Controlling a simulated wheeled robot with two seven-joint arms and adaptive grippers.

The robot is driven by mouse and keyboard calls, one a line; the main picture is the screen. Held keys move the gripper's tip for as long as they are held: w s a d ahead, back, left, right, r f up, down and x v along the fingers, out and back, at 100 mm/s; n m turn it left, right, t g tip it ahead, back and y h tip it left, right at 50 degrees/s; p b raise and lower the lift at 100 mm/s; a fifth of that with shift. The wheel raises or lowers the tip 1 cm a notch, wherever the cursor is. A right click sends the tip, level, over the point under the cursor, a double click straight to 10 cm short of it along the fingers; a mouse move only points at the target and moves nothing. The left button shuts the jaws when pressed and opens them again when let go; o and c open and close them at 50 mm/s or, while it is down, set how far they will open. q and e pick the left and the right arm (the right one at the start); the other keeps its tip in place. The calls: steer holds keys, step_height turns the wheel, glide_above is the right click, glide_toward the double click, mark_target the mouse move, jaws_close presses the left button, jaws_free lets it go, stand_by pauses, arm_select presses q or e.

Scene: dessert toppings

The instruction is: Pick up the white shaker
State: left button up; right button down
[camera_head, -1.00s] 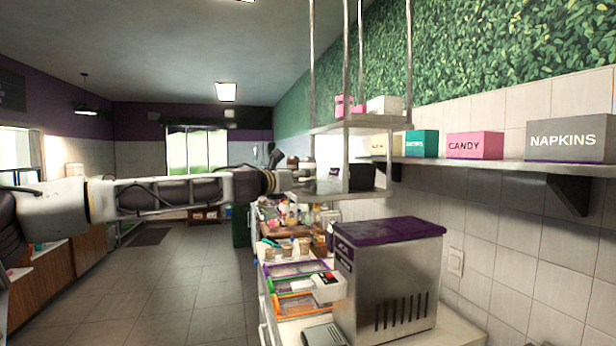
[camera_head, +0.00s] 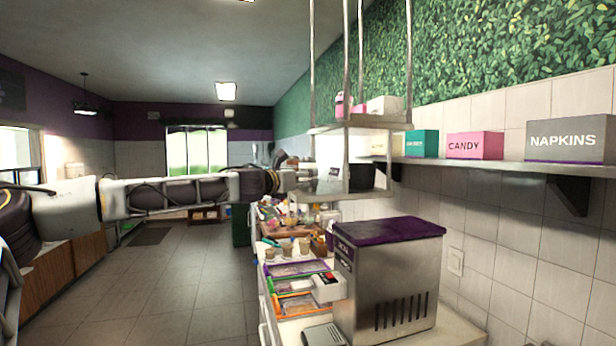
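My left arm reaches in from the left, and my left gripper (camera_head: 303,174) is at the near edge of the hanging metal shelf (camera_head: 335,191). The gripper is small and seen from behind, so its fingers and anything between them cannot be made out. I cannot single out a white shaker with certainty. Small bottles and jars (camera_head: 290,214), some pale, stand on the counter below and beyond the gripper, too small to tell apart. A dark container (camera_head: 361,177) stands on the lower shelf, right of the gripper. My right gripper is not in view.
A steel machine with a purple lid (camera_head: 388,270) stands on the counter at front right. Colored trays (camera_head: 293,287) lie left of it. Thin shelf posts (camera_head: 346,80) hang close to the gripper. Wall-shelf boxes include a pink CANDY box (camera_head: 474,145). The floor aisle (camera_head: 180,270) is clear.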

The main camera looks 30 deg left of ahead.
mark_target(305, 159)
arm_select(q)
steer(key=shift+w+p, duration=0.3)
steer(key=shift+w, duration=1.9)
steer(key=c, duration=1.2)
steer(key=shift+r+p, duration=0.55)
steer(key=shift+r, duration=2.15)
steer(key=shift+r+p, duration=0.4)
steer(key=shift+r, duration=1.9)
